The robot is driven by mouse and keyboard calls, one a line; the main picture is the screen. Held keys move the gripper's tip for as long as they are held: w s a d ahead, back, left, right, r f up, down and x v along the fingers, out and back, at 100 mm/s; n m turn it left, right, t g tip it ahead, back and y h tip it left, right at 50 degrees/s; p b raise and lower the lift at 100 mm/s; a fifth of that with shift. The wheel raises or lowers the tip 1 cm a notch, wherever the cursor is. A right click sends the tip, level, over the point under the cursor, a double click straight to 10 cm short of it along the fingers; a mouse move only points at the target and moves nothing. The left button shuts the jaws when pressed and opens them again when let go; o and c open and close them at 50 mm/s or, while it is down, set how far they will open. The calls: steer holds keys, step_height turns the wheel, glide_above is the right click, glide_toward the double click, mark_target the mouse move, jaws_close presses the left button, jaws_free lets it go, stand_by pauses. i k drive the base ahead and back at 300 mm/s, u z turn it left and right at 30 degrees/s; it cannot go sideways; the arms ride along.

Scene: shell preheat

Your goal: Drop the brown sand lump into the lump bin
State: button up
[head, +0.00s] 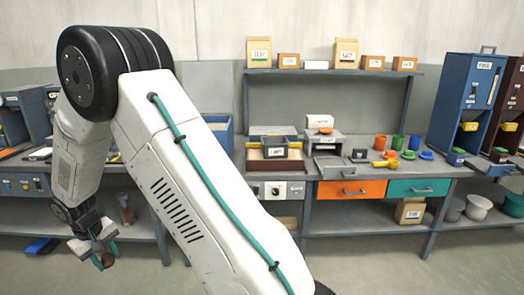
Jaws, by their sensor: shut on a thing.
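My gripper (99,251) hangs low at the left, pointing down in front of the left bench. Its jaws are shut on a small reddish-brown lump (107,260), which shows partly between the fingers. A teal part shows beside it at the jaws. The lump is held in the air. I cannot tell from labels which container is the lump bin. A grey bucket (478,208) stands on the lower shelf at the far right, and a blue flat object (41,245) lies low at the left.
My white arm covers the middle left. The right bench has an orange drawer (351,191), a teal drawer (417,189) and several coloured cups. Blue (466,100) and dark dispensers stand at far right. Labelled boxes line a high shelf (330,71). The floor in front is clear.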

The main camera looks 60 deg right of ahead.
mark_target(276, 154)
steer(key=z, duration=1.95)
steer(key=i, duration=0.55)
